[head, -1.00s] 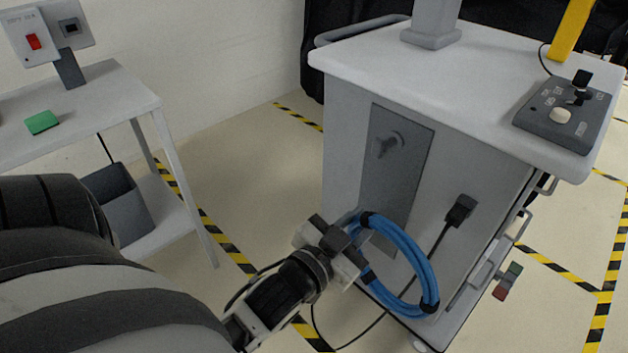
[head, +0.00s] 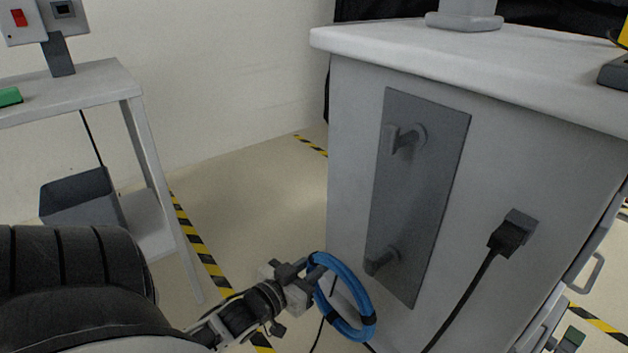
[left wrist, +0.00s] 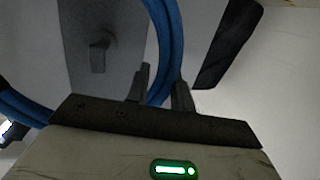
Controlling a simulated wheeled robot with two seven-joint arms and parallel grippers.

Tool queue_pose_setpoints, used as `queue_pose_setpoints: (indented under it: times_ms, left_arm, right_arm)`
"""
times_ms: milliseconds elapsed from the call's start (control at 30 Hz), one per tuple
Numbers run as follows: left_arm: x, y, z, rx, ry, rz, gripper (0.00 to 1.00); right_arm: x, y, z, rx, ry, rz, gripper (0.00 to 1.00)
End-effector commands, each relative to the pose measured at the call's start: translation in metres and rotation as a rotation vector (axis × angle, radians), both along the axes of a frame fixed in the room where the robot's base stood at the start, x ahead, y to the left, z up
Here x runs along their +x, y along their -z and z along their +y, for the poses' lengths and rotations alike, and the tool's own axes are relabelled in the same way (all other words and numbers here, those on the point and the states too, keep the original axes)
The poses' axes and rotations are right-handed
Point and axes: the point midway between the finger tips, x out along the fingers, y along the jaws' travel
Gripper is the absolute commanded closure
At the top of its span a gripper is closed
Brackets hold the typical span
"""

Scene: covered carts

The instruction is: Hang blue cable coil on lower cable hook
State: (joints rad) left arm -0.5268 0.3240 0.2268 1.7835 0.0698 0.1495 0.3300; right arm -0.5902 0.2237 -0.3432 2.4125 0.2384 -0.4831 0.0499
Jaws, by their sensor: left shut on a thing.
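The blue cable coil (head: 358,284) is a ring of blue cable with black ties, held at its upper left side by my left gripper (head: 306,270). The gripper is shut on it. In the left wrist view the blue cable (left wrist: 170,50) passes between the two fingers (left wrist: 163,88). The lower cable hook (head: 382,262) is a grey peg low on the dark plate (head: 425,190) of the cart's side. The coil hangs to the left of and below this hook, apart from it in the picture. The upper hook (head: 405,138) is bare. My right gripper is not in view.
The white cart (head: 345,130) fills the right side. A black plug with a cable (head: 508,235) sticks out of its side, right of the plate. A small white table (head: 95,98) stands at the left, with a dark bin (head: 82,203) on its lower shelf. Open floor lies between.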

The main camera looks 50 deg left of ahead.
Motion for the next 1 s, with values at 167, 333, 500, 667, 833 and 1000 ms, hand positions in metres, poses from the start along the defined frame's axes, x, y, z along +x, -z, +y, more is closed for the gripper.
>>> queue_pose_setpoints:
  times_ms: [167, 333, 500, 667, 833, 1000]
  left_arm:
    - [0.012, 0.000, -0.001, 0.000, 0.002, -0.006, 1.00]
    - [0.021, 0.001, -0.002, 0.000, 0.002, -0.005, 1.00]
    - [0.032, 0.002, -0.003, 0.000, 0.002, -0.005, 1.00]
    - [0.041, 0.003, -0.004, 0.001, 0.002, -0.005, 1.00]
    - [0.051, 0.004, -0.005, 0.000, 0.002, -0.006, 1.00]
    - [0.061, 0.005, -0.006, 0.000, 0.002, -0.006, 1.00]
  right_arm:
    - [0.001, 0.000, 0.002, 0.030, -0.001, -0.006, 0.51]
    - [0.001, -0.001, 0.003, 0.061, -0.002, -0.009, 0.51]
    - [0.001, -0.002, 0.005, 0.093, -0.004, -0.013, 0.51]
    - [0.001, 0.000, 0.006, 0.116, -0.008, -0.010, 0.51]
    - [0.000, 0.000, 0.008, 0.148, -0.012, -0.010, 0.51]
    - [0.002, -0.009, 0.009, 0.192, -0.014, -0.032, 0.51]
